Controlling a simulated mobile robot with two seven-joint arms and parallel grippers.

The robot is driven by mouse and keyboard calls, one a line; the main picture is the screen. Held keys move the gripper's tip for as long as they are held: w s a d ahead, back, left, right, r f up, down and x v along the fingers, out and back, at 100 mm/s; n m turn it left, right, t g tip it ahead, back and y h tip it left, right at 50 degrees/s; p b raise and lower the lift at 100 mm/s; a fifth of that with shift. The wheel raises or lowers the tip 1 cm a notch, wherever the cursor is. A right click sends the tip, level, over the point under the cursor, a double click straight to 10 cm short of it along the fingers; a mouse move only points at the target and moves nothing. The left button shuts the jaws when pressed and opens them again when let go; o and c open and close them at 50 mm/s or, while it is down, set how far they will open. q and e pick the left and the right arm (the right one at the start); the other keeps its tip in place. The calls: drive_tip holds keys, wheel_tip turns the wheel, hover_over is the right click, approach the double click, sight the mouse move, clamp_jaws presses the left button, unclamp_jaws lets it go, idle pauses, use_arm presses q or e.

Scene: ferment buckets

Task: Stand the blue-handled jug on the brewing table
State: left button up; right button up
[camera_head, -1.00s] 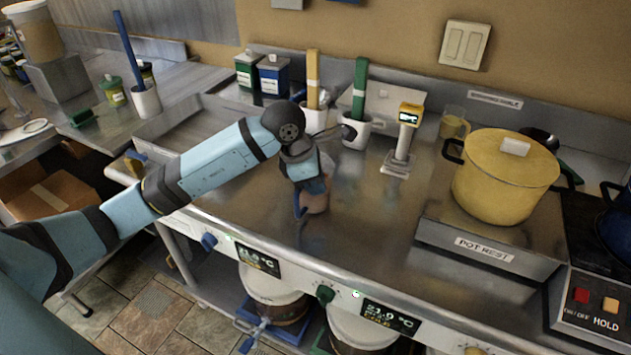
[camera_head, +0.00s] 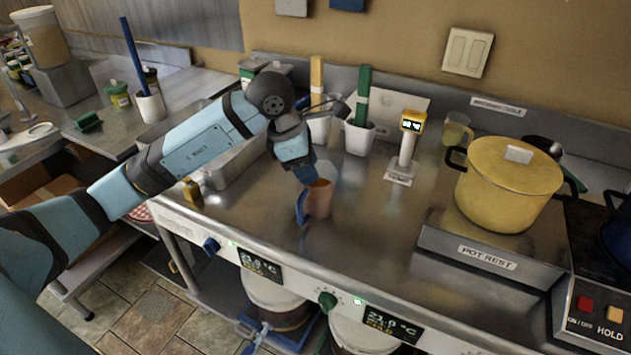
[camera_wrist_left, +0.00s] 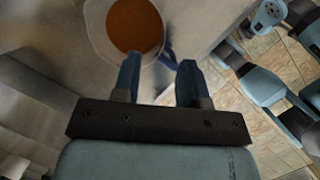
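The blue-handled jug (camera_head: 320,203) stands upright on the steel brewing table (camera_head: 375,235), near its front edge. Its blue handle (camera_head: 301,207) faces left and front. In the left wrist view the jug (camera_wrist_left: 134,25) is seen from above with orange-brown liquid inside, just beyond the fingertips. My left gripper (camera_head: 306,176) is at the jug's upper left side. My right gripper is not in view.
Behind stand white cups (camera_head: 360,138) with colored-handled tools and a yellow-topped display stand (camera_head: 402,150). A yellow pot (camera_head: 507,190) sits on the raised pot rest at right. A metal tray (camera_head: 235,165) lies left. Table right of the jug is clear.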

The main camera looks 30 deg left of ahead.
use_arm(q)
drive_tip(key=v, duration=0.5)
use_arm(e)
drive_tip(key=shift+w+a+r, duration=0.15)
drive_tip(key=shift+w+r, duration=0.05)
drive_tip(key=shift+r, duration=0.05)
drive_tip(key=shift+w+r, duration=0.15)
